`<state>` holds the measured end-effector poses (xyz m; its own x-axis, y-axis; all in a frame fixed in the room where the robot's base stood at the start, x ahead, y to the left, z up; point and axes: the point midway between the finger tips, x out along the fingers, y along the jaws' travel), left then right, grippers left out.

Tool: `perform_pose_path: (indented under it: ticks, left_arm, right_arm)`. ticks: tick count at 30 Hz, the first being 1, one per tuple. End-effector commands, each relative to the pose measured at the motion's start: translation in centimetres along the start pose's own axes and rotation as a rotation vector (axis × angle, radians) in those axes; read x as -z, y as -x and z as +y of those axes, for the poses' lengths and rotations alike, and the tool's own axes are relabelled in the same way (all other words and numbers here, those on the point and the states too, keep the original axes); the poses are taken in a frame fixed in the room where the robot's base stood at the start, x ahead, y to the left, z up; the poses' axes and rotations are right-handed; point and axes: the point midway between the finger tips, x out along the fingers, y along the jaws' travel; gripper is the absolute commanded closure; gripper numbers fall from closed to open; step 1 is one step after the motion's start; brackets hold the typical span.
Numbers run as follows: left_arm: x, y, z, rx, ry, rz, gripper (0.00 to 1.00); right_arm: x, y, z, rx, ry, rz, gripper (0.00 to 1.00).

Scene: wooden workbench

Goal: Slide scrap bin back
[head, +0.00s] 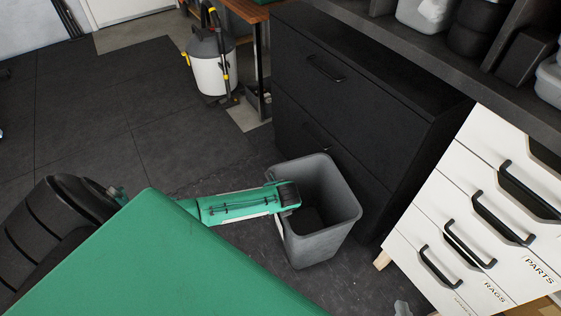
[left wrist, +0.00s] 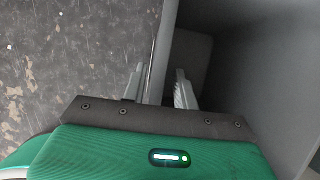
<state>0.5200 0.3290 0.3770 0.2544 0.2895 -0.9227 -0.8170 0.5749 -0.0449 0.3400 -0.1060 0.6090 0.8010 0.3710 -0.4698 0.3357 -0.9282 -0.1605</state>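The scrap bin (head: 325,235) is a grey, open-topped bin standing on the dark floor in front of the black drawer cabinet. My left arm reaches from the left to its near-left rim, where my left gripper (head: 287,196) sits. In the left wrist view, the bin's wall (left wrist: 160,45) runs between the two fingers of that gripper (left wrist: 158,90), one finger outside and one inside. A dark gap shows between the wall and the inner finger, so the fingers look open around it. Only a small grey tip of my right gripper (head: 402,308) shows at the bottom edge.
The black cabinet (head: 350,110) stands right behind the bin. White drawers (head: 480,220) with black handles stand to its right. A grey-and-white canister (head: 210,65) stands farther back by a wooden table. The floor left of the bin is clear.

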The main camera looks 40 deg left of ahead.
Motion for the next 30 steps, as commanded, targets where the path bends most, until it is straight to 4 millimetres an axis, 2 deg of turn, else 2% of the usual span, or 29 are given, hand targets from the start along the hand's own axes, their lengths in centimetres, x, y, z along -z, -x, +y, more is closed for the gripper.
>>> perform_pose_path:
  ticks: [2,6,30]
  left_arm:
    - [0.0,0.02,-0.01,0.0,0.0,0.0,0.75]
    - [0.0,0.02,-0.01,0.0,0.0,0.0,1.0]
    - [0.0,0.03,-0.02,0.0,0.0,0.0,1.0]
  right_arm:
    - [-0.02,0.0,0.0,0.0,0.0,-0.001,1.0]
    - [-0.03,0.01,0.01,0.0,0.0,-0.001,1.0]
    - [-0.08,0.02,0.03,-0.001,0.0,-0.003,1.0]
